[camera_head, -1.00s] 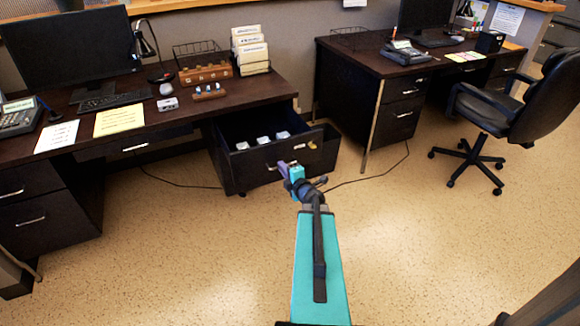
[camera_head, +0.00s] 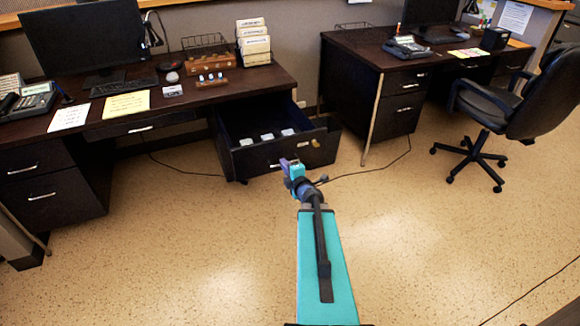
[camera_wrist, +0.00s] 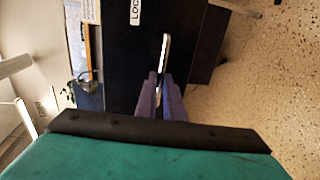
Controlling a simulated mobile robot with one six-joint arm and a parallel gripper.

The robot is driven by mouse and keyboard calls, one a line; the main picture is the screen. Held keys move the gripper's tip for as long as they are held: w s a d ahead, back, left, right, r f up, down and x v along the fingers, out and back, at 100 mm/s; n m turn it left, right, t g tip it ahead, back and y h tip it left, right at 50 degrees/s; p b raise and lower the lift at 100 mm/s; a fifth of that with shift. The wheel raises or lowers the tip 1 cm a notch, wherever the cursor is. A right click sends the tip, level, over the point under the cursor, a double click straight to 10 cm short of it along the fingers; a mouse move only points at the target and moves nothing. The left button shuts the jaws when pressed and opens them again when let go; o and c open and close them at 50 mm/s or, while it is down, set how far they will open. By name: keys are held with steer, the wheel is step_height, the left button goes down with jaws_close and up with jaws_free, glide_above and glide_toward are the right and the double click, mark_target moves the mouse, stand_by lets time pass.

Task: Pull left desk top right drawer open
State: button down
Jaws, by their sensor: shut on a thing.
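The left desk's top right drawer (camera_head: 255,158) is dark and stands pulled well out, with several small white items lying inside. Its metal handle shows in the wrist view (camera_wrist: 165,50), slanting up from between the fingers. My gripper (camera_head: 288,165) is at the drawer front, and in the wrist view its two purple fingers (camera_wrist: 159,92) are closed on the handle. The gripper partly hides the handle in the head view.
The left desk (camera_head: 180,105) carries a monitor (camera_head: 85,38), keyboard, phone and papers. The right desk (camera_head: 370,55) and black office chair (camera_head: 520,110) stand at right. A cable lies on the floor. Open floor (camera_head: 180,240) surrounds my arm.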

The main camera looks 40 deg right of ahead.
steer(key=shift+r, duration=0.1)
steer(key=c, duration=1.9)
jaws_free()
steer(key=shift+s+d, duration=0.1)
steer(key=shift+o, duration=0.2)
steer(key=p+v, duration=1.3)
steer(key=p, duration=0.2)
steer(key=shift+s, duration=0.3)
